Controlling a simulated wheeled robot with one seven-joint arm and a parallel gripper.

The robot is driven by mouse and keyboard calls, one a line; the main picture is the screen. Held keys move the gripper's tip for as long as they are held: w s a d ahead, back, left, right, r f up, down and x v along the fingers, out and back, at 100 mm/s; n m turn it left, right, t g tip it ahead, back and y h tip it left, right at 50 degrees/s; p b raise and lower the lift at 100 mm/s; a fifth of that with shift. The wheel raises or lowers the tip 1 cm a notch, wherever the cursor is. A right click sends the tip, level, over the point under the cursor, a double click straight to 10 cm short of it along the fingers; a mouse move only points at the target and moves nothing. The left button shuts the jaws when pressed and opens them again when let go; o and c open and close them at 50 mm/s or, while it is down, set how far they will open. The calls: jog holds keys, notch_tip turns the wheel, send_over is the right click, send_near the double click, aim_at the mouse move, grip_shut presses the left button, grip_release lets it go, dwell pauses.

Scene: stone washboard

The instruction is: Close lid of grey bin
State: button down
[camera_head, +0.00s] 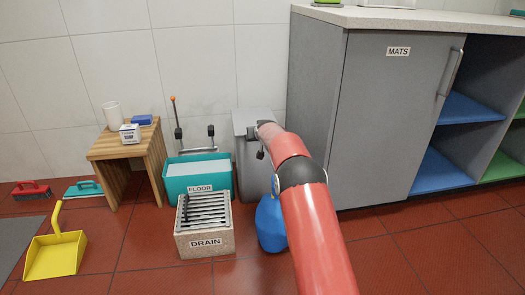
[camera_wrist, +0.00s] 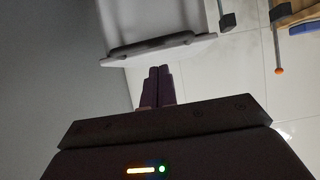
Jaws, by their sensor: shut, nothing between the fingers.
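The grey bin (camera_head: 245,165) stands against the tiled wall, between the teal bucket and the grey cabinet. Its pale grey lid (camera_head: 251,115) shows at the top, partly hidden by my arm. I cannot tell the lid's exact angle. My gripper (camera_head: 256,136) is at the top of the bin, in front of the lid. In the wrist view my gripper (camera_wrist: 160,72) is shut and empty, with its fingertips close to the edge of the grey lid (camera_wrist: 160,48). Whether they touch it is unclear.
The grey cabinet (camera_head: 365,130) stands close on the right. A teal bucket (camera_head: 190,180) and a drain box (camera_head: 205,243) stand left of the bin. A blue container (camera_head: 270,225) is in front, partly behind my arm. A wooden stool (camera_head: 130,150) is farther left.

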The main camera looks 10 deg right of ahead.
jog(key=s+f, duration=0.3)
jog(key=s, duration=0.5)
jog(key=s+r+g+p, duration=0.2)
jog(key=s+r+p, duration=0.2)
jog(key=s+r, duration=1.35)
jog(key=s+r+g+p, duration=0.15)
jog(key=s+r, duration=0.25)
jog(key=s, duration=0.8)
jog(key=s+r+g+p, duration=0.1)
jog(key=s+r+p, duration=0.3)
jog(key=s, duration=0.7)
jog(key=s+f+g+p, duration=0.1)
jog(key=s+g, duration=0.1)
jog(key=s, duration=1.3)
jog(key=shift+s+d, duration=0.15)
jog(key=shift+s, duration=0.05)
